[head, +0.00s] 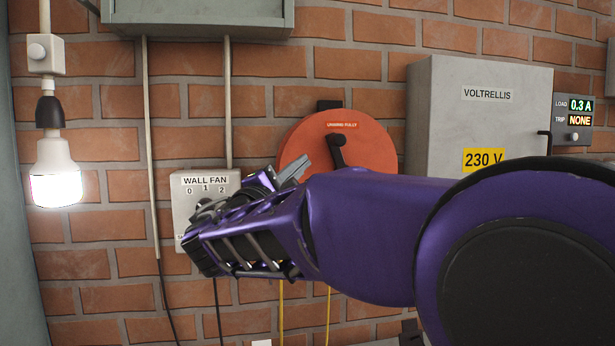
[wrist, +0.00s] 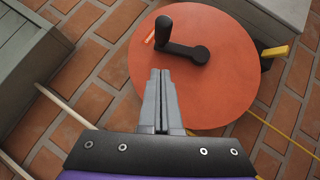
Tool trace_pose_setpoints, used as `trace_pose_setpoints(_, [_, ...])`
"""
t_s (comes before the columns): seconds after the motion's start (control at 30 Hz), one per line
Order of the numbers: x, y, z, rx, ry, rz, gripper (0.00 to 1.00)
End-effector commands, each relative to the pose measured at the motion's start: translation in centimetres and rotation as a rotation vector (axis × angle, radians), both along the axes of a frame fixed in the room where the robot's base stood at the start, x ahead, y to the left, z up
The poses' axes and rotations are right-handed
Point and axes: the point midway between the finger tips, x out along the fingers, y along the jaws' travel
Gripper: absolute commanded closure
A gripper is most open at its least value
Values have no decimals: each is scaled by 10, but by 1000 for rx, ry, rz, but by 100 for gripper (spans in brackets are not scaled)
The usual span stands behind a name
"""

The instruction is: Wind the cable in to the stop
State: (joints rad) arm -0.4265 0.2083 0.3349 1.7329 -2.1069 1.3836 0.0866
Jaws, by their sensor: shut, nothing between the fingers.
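The orange cable reel (head: 362,138) hangs on the brick wall, with a label "unwind fully" near its top. Its black crank (head: 339,150) has a knob; the crank also shows in the wrist view (wrist: 182,46). A yellow cable (head: 328,310) hangs below the reel; two yellow strands show in the head view. My gripper (head: 296,167) is shut and empty, in front of the reel's left part. In the wrist view its fingertips (wrist: 159,74) are together just below the crank, apart from it as far as I can tell. My arm hides the reel's lower part in the head view.
A grey Voltrellis box (head: 430,105) stands close to the reel's right. A wall fan switch box (head: 186,205) is behind my gripper at left. A lit bulb (head: 55,165) hangs far left. A grey cabinet (head: 205,18) is above.

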Motion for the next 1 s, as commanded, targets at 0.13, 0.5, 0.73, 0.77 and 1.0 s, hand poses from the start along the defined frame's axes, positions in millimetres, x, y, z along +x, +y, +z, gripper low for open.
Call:
trace_pose_setpoints(0.13, [18, -18, 13, 2, -1, -3, 100])
trace_pose_setpoints(0.5, [24, -40, 25, 2, 0, 1, 100])
trace_pose_setpoints(0.73, [24, -40, 25, 2, 0, 1, 100])
trace_pose_setpoints(0.77, [24, -40, 25, 2, 0, 1, 100])
trace_pose_setpoints(1.0, [26, -47, 35, 124, 33, 0, 100])
